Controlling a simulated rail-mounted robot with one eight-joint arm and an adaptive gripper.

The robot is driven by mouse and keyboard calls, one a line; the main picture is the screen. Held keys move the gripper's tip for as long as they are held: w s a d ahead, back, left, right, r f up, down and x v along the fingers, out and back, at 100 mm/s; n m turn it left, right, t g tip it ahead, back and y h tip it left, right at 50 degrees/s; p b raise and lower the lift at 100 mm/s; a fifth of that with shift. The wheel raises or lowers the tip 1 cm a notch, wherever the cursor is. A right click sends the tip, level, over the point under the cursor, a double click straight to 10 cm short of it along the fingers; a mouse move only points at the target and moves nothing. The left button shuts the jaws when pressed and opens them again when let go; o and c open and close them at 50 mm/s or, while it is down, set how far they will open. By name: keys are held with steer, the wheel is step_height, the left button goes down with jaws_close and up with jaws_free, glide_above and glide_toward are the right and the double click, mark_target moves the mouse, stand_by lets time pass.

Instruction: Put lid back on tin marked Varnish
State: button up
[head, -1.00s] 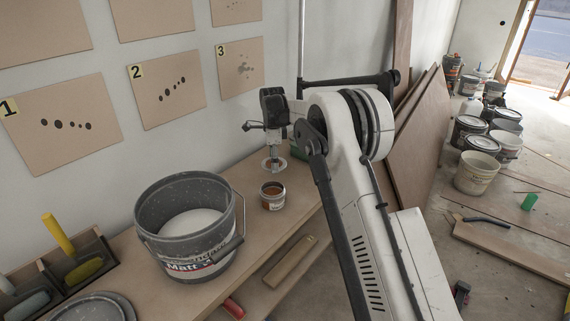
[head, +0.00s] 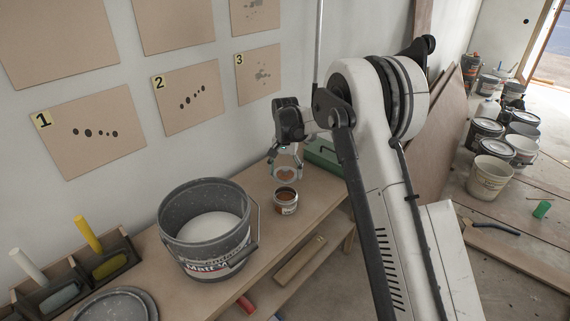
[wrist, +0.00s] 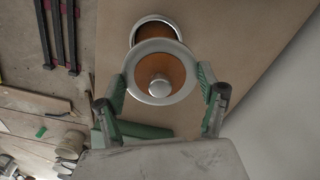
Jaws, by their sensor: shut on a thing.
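The small tin (head: 286,207) stands upright and open on the bench, with brown contents and a pale label whose words I cannot read. My gripper (head: 286,160) is shut on the lid (head: 286,173), a round pale-rimmed disc with a brown middle, and holds it just above the tin, apart from it. In the wrist view the lid (wrist: 160,90) shows a metal knob at its centre between my fingers (wrist: 161,82). It overlaps the tin's opening (wrist: 155,31), which shows beyond it, offset toward the top of the picture.
A large grey bucket (head: 187,250) of white paint labelled Matt stands left of the tin on the bench (head: 245,262). A green box (head: 322,155) lies behind the tin, partly hidden by my arm. A dark tray (head: 88,275) with brushes or rollers is at far left.

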mark_target(285, 177)
steer(key=shift+s+r+n+p, duration=0.35)
steer(key=shift+s+n, duration=0.2)
steer(key=shift+n, duration=0.35)
steer(key=shift+s+f+n, duration=0.15)
steer(key=shift+s+n, duration=0.1)
steer(key=shift+n, duration=0.25)
steer(key=shift+f+b, duration=0.45)
steer(key=shift+f, duration=1.55)
steer(key=shift+f+b, duration=0.85)
steer(key=shift+f, duration=0.3)
steer(key=shift+f+b, duration=0.2)
steer(key=shift+b, duration=0.9)
steer(key=o, duration=1.2)
steer(key=shift+c, duration=0.2)
steer(key=shift+r, duration=0.1)
